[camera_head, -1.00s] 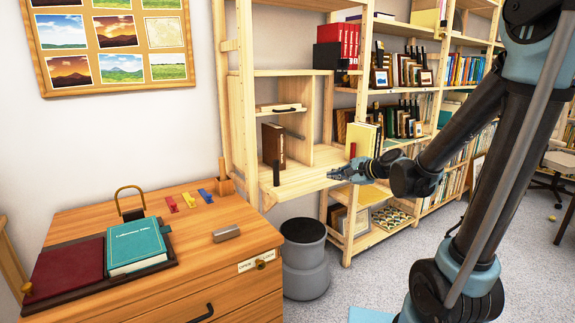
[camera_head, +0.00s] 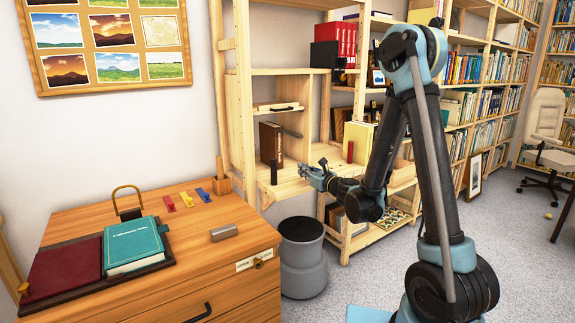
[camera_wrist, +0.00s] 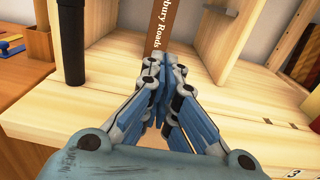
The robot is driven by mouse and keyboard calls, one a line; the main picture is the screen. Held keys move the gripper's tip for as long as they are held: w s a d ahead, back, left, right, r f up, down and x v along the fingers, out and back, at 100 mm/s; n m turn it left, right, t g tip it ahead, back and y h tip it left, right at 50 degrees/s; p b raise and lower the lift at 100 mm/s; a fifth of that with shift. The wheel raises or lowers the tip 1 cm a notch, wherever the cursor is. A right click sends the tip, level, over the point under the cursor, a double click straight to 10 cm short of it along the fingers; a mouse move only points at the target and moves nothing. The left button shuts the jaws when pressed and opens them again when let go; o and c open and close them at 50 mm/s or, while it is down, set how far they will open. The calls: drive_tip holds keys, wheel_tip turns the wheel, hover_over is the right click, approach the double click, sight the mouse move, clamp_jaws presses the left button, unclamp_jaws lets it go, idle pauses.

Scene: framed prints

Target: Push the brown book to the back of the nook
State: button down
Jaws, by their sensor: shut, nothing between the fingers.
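The brown book (camera_head: 270,143) stands upright in the shelf nook (camera_head: 292,186), its spine facing out. In the wrist view the book's spine (camera_wrist: 167,40) with pale lettering rises just beyond my fingertips. My gripper (camera_head: 303,170) is shut and empty, at the front of the nook's board, pointing toward the book. In the wrist view my gripper (camera_wrist: 165,62) overlaps the lower end of the spine, so I cannot tell whether it touches. The back of the nook behind the book is partly hidden.
A black post (camera_head: 273,174) stands at the front of the board, left of my gripper; it is also in the wrist view (camera_wrist: 72,45). A wooden divider (camera_wrist: 222,45) stands right of the book. A wooden cabinet (camera_head: 215,262) and grey bin (camera_head: 303,265) are in front.

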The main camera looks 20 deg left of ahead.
sight(276, 156)
drive_tip(key=x, duration=1.4)
drive_tip(key=shift+f, duration=0.1)
drive_tip(key=x, duration=0.7)
drive_tip(key=shift+a, duration=0.1)
